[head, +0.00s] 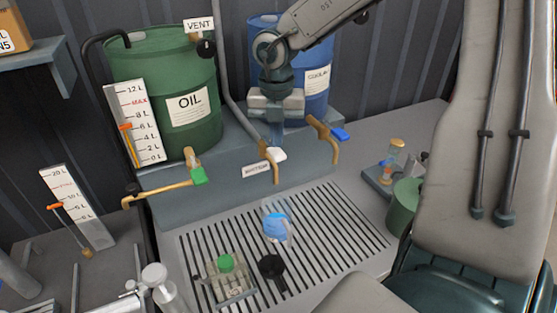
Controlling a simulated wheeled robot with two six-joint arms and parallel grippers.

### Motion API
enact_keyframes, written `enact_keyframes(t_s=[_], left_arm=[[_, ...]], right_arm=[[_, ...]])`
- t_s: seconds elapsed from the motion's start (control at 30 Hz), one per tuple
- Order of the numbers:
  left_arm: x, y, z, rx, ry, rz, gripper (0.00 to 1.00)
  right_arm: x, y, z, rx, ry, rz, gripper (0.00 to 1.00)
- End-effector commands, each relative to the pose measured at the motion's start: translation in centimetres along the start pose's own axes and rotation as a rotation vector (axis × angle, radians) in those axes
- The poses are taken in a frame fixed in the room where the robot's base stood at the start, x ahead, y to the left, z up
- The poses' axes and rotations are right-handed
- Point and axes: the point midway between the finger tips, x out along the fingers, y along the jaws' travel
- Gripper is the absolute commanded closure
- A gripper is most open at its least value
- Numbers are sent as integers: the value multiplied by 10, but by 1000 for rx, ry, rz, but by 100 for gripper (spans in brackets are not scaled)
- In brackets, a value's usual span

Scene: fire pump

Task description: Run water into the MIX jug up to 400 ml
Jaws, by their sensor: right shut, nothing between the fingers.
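A small clear jug (277,227) with blue showing in it stands on the slatted grate; its markings are too small to read, so I cannot tell its level or confirm the name MIX. A brass tap with a white handle (276,154) comes out of the grey ledge behind and above the jug. My right gripper (275,143) is shut and empty, pointing down at the white handle; I cannot tell whether it touches it. No water stream is clearly visible. My left gripper is not in view.
A green OIL drum (165,75) has a green-handled tap (198,176). A blue drum (317,95) stands behind a blue-handled tap (340,134). A black funnel-like item (272,268) and a green-capped container (226,264) are near the jug. The grate's right side is clear.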

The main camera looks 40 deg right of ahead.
Motion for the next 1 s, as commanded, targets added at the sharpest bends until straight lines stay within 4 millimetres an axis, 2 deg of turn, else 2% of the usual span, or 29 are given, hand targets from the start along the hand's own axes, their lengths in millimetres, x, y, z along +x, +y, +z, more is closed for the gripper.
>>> enact_keyframes(t_s=[1.0], left_arm=[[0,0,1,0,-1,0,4]], right_arm=[[27,0,0,0,1,-1,100]])
